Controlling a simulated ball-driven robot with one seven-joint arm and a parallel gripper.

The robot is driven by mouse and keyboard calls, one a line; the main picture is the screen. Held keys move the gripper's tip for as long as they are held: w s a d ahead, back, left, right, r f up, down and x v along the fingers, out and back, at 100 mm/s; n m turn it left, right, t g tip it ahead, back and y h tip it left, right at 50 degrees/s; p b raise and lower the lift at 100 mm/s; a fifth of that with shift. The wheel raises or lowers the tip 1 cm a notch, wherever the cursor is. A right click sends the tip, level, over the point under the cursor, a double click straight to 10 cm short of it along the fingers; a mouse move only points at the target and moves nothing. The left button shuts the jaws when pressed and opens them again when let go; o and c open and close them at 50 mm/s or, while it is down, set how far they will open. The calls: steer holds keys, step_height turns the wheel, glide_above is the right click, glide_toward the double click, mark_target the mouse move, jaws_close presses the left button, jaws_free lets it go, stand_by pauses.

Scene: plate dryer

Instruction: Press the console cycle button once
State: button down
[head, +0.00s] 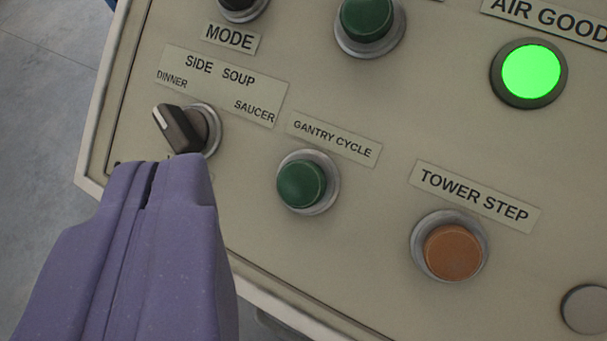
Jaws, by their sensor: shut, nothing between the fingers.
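The console (380,285) is a cream panel seen at a tilt. A green button (301,185) in a metal ring sits under the label GANTRY CYCLE (332,139). My gripper (154,172) is purple and shut, with nothing between its fingers. Its tips are in the lower left of the view, left of the green button and apart from it in the picture. The tips show just below a selector knob (178,129); I cannot tell whether they touch the panel.
An orange button (453,252) sits under TOWER STEP. A lit green lamp (531,72) is under AIR GOOD. Another green button (367,17) and a dark control (241,5) are at the top edge. A grey round part (586,309) is lower right. Grey floor (40,110) shows left.

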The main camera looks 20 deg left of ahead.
mark_target(302, 184)
steer(key=shift+w+d+f+b, duration=0.2)
steer(key=shift+w+f+b, duration=0.4)
steer(key=shift+f, duration=0.4)
steer(key=shift+w+d+f+b, duration=0.15)
steer(key=shift+w+f+b, duration=0.45)
steer(key=shift+f, duration=0.35)
steer(key=shift+w+d+f+b, duration=0.2)
steer(key=shift+w+f+b, duration=0.35)
steer(key=shift+f, duration=0.45)
steer(key=shift+w+d+f+b, duration=0.1)
steer(key=shift+f+b, duration=0.25)
steer(key=shift+b, duration=0.05)
steer(key=shift+w+f, duration=0.2)
steer(key=shift+f, duration=0.2)
steer(key=shift+r, duration=0.15)
stand_by(0.5)
steer(key=shift+s+r, duration=0.4)
steer(key=shift+r, duration=0.25)
steer(key=shift+p, duration=0.3)
